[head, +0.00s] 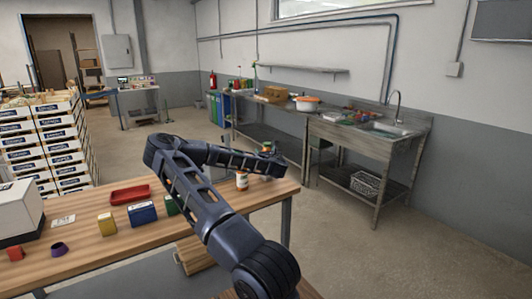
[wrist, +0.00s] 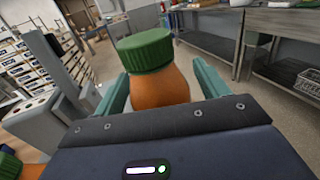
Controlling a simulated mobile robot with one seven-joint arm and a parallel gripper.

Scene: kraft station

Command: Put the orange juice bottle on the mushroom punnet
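The orange juice bottle (wrist: 160,92), orange with a ribbed green cap, stands between the two teal fingers of my gripper (wrist: 162,88) in the wrist view. The fingers lie close along both its sides and appear to hold it; its lower part is hidden by the gripper body. In the head view the bottle (head: 266,147) shows small behind my gripper, at the far right end of the wooden table (head: 92,254). I cannot make out the mushroom punnet in either view.
A red tray (head: 130,194), a yellow box (head: 106,224) and a blue box (head: 142,214) lie farther left. A steel sink bench (head: 362,145) stands beyond open floor.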

